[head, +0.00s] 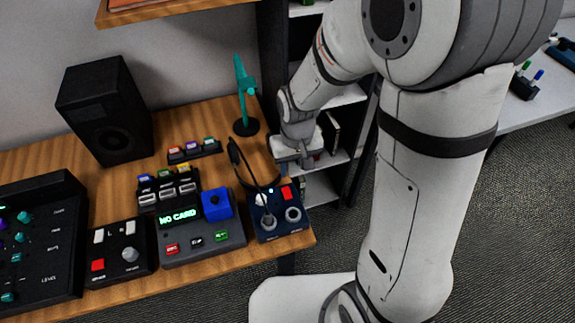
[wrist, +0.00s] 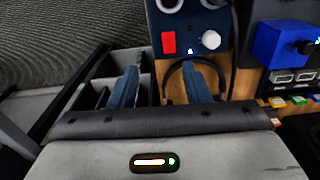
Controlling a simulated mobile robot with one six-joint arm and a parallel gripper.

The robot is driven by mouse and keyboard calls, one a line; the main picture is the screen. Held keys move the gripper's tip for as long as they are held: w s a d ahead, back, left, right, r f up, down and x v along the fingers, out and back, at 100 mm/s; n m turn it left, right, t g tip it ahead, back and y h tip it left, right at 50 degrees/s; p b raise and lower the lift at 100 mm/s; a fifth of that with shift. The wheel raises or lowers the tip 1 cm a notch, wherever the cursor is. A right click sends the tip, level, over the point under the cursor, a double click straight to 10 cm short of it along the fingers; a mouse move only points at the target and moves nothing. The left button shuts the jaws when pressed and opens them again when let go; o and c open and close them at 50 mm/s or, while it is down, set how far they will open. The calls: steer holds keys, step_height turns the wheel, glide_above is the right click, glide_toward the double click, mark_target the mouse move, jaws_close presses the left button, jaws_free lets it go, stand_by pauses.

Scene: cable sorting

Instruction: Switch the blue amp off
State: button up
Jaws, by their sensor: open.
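The blue amp (head: 268,226) is a dark blue box at the table's right front corner. It carries a red switch (head: 287,192), pale round knobs or sockets, and a small lit light (head: 271,190). In the wrist view the amp (wrist: 190,20) is at the top, with its red switch (wrist: 169,43) left of a white knob and the light between them. My gripper (wrist: 163,88) is open and empty, apart from the amp. In the head view my gripper (head: 296,163) is just behind the amp, its fingers mostly hidden.
A headphone-like black band (head: 245,165) arches close beside the amp and also shows behind my right finger in the wrist view (wrist: 205,65). A grey "NO CARD" box (head: 200,250) stands left of the amp. A teal stand (head: 244,95) and dark shelf (head: 330,180) are behind.

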glide_toward(288, 196)
steer(key=shift+w+f, duration=0.15)
steer(key=shift+f, duration=3.5)
steer(key=shift+c, duration=0.5)
jaws_close()
steer(key=shift+w+a+r+g+p, duration=0.15)
steer(key=shift+g+p, duration=0.25)
steer(key=shift+g, duration=0.3)
steer(key=shift+w+g+h+p, duration=0.25)
steer(key=shift+g+h+p, duration=0.25)
steer(key=shift+g, duration=0.4)
steer(key=shift+o, duration=0.5)
jaws_free()
